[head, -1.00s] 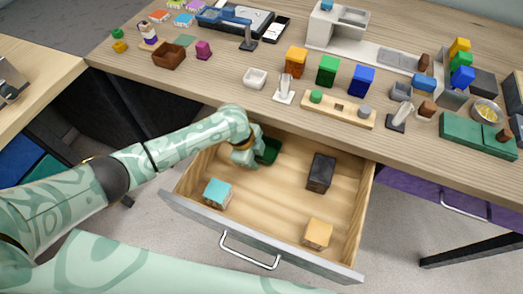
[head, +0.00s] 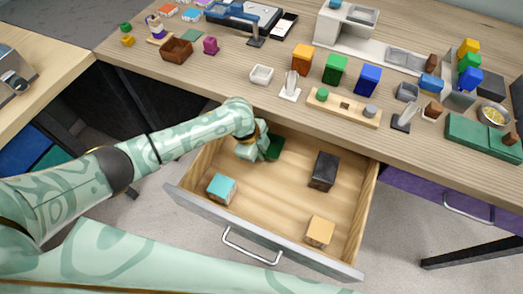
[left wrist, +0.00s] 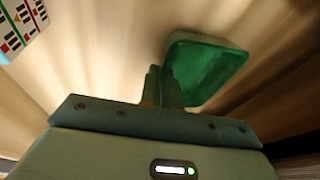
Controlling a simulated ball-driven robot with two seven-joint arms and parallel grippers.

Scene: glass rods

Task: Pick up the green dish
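The green dish (head: 273,147) is at the back left of the open drawer (head: 270,193), partly hidden by my left gripper in the head view. My left gripper (head: 256,150) reaches down into the drawer at the dish's left side. In the left wrist view the dish (left wrist: 210,70) is a translucent green tray with rounded corners. The two fingers (left wrist: 163,85) are close together at its left wall, which appears pinched between them. Whether the dish is clear of the drawer floor cannot be told. My right gripper is not in view.
The drawer also holds a teal-topped block (head: 221,188), a black box (head: 324,170) and an orange-topped block (head: 320,231). The desk edge overhangs the drawer's back. A white dish (head: 261,74) and several coloured blocks stand on the desk. The drawer's middle is clear.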

